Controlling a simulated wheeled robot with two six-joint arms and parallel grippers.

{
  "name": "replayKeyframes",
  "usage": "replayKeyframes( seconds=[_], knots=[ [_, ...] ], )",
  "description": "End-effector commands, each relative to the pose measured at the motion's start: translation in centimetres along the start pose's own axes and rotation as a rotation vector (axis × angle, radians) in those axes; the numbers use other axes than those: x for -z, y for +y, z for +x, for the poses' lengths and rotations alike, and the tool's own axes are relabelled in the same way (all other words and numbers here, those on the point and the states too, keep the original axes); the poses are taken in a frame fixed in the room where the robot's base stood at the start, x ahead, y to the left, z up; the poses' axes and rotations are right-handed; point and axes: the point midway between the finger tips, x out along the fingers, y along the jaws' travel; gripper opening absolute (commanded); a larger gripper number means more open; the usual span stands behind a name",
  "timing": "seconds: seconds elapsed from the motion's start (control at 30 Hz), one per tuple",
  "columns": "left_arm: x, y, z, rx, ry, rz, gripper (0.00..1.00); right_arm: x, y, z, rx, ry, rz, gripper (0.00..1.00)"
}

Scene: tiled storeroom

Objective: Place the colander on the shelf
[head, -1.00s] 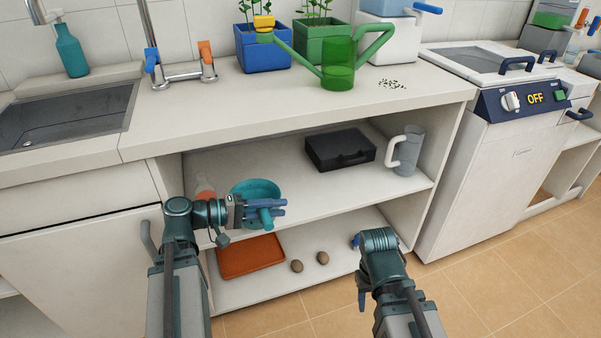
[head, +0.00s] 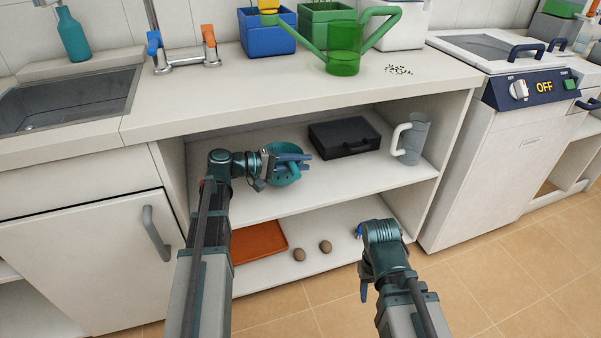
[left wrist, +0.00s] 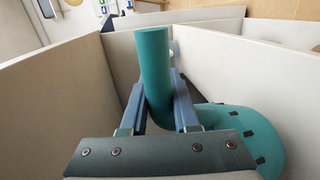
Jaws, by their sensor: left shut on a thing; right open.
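The teal colander (head: 287,177) is at the upper shelf (head: 335,181) of the open cabinet, left of its middle. My left gripper (head: 291,161) reaches into the compartment and is shut on the colander's handle. In the left wrist view the teal handle stands between the two blue fingers (left wrist: 159,100), and the colander's holed body (left wrist: 240,130) lies to the right behind them. I cannot tell whether the colander's bottom touches the shelf. My right gripper (head: 361,262) is open and empty, low in front of the cabinet; its fingers are mostly hidden by the wrist.
A black case (head: 344,138) and a clear mug with a white handle (head: 413,139) stand on the upper shelf to the right. The upper shelf's front middle is clear.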

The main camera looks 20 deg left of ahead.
Motion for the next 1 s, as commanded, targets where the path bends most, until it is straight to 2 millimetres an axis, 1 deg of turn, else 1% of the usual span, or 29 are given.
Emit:
replayKeyframes(
  seconds=[0.2,0.3,0.57,0.73,0.77,0.8,0.9,1.0],
  knots=[
    [0.0,-2.6,0.5,-0.001,0.0,0.001,0.0,0.2,-0.3,2.6,0.001,0.001,0.0,0.5],
    [0.0,-3.5,0.7,-0.001,0.0,0.001,0.0,0.2,-0.4,3.5,0.001,0.001,0.003,0.5],
    [0.0,-3.3,0.6,-0.001,0.0,0.001,0.0,0.2,-0.4,3.3,0.001,0.001,0.004,0.5],
    [0.0,-3.8,0.7,-0.001,0.0,0.001,0.0,0.2,-0.4,3.8,0.001,0.001,0.005,0.5],
    [0.0,-3.6,0.7,0.0,0.0,0.0,0.34,0.2,-0.4,3.6,0.001,0.001,0.005,0.5],
    [0.0,-3.6,0.7,0.0,0.0,0.0,0.42,0.2,-0.4,3.6,0.001,0.001,0.005,0.5],
    [0.0,-3.6,0.7,0.0,0.0,0.0,0.59,0.2,-0.4,3.6,0.001,0.001,0.005,0.5],
    [0.0,-3.6,0.7,0.0,0.0,0.0,0.59,0.2,-0.4,3.6,0.001,0.001,0.005,0.5]
  ],
)
